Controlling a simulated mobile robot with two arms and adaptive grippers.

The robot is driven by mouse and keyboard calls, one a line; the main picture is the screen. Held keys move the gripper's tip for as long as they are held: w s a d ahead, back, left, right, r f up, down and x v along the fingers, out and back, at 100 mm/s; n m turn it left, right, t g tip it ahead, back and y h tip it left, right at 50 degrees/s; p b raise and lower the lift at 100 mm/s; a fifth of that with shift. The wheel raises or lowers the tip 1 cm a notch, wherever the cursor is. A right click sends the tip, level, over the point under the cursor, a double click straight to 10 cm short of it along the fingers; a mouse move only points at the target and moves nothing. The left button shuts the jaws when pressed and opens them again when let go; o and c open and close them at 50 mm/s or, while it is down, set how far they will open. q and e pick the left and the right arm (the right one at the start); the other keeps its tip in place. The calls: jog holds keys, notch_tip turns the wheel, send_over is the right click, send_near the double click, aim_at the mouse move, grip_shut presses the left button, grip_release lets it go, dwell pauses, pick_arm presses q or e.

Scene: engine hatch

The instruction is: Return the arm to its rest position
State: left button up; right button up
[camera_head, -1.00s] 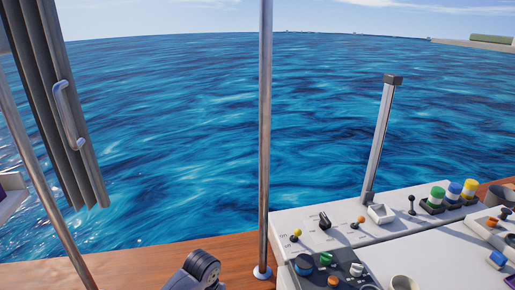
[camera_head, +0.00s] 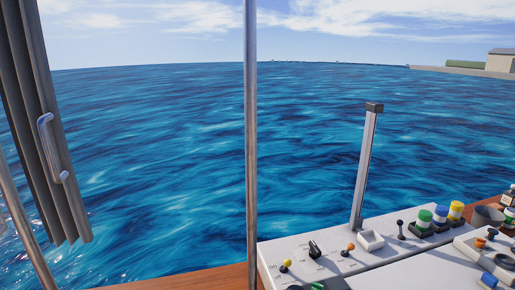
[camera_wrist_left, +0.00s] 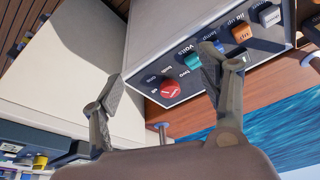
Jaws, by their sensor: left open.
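My left gripper (camera_wrist_left: 165,85) shows in the left wrist view with its two fingers spread apart and nothing between the tips. Beyond the fingers is the grey edge panel of a white console, with a red round knob (camera_wrist_left: 170,90), a teal knob (camera_wrist_left: 192,61), a blue knob (camera_wrist_left: 213,44) and an orange knob (camera_wrist_left: 241,32). I cannot tell whether a fingertip touches the panel. In the head view neither gripper shows. An engine hatch cannot be made out.
The white console (camera_head: 310,277) with switches and coloured jars stands at lower right in the head view. Open water lies beyond the wooden edge (camera_head: 205,277).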

pick_arm(q)
jog(key=s+f+g+b, duration=0.1)
jog(key=s+f+b, duration=0.1)
jog(key=f, duration=1.4)
jog(key=s+f+g+b, duration=0.1)
jog(key=f+b, duration=0.1)
jog(key=f, duration=1.5)
jog(key=s+a+f+b, duration=0.3)
jog(key=s+f, duration=1.2)
jog(key=f, duration=0.1)
jog(key=shift+s+a+f+g, duration=0.2)
jog(key=shift+s+g, duration=0.1)
jog(key=shift+s, duration=0.05)
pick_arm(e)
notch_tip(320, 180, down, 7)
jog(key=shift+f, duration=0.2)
pick_arm(q)
jog(key=shift+s, duration=0.1)
jog(key=shift+c, duration=0.3)
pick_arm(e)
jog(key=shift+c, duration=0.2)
